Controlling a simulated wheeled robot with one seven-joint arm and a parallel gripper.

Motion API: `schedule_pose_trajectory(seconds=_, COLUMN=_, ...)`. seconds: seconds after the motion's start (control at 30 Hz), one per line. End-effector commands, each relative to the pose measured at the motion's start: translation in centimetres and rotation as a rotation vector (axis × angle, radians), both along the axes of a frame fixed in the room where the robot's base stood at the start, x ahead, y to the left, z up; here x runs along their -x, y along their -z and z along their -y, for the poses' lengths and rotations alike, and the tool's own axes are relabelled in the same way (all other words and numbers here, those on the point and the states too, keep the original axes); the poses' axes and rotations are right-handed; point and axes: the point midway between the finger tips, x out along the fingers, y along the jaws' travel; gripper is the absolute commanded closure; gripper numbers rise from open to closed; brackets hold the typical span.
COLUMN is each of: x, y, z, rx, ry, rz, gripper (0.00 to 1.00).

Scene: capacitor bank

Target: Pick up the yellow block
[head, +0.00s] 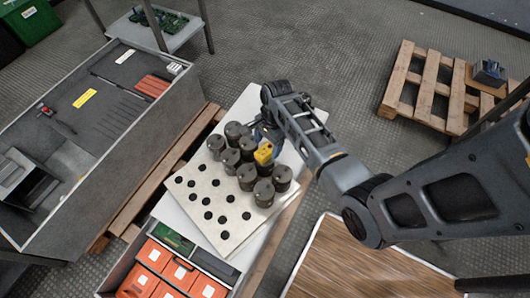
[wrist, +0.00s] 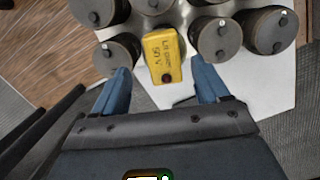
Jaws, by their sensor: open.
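The yellow block (wrist: 162,55) has dark printed lettering and a dark round spot near its near end. In the wrist view it lies just beyond and between my gripper's (wrist: 162,82) two blue fingers, which are spread apart with nothing held. In the head view the yellow block (head: 263,153) shows among the dark cylindrical capacitors, beside my gripper (head: 262,140). My arm comes in from the right, and the gripper's fingertips are partly hidden there.
Several dark capacitors (head: 247,177) stand close around the block on a pale board (head: 205,190) with black holes. A grey tray (head: 60,215) with tools is at left. Orange boxes (head: 154,255) sit in a bin at front. A wooden pallet (head: 430,85) lies at back right.

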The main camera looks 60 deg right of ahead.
Motion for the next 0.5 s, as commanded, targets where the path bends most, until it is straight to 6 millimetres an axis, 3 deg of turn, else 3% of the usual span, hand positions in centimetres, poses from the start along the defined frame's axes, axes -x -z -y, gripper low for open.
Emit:
schedule_pose_trajectory(seconds=0.3, x=-0.6, y=4.0, z=-0.4, rx=-0.001, ry=-0.001, rz=-0.002, gripper=0.26)
schedule_pose_trajectory(seconds=0.5, x=-0.6, y=4.6, z=-0.5, rx=0.001, ry=-0.002, rz=0.000, gripper=0.26)
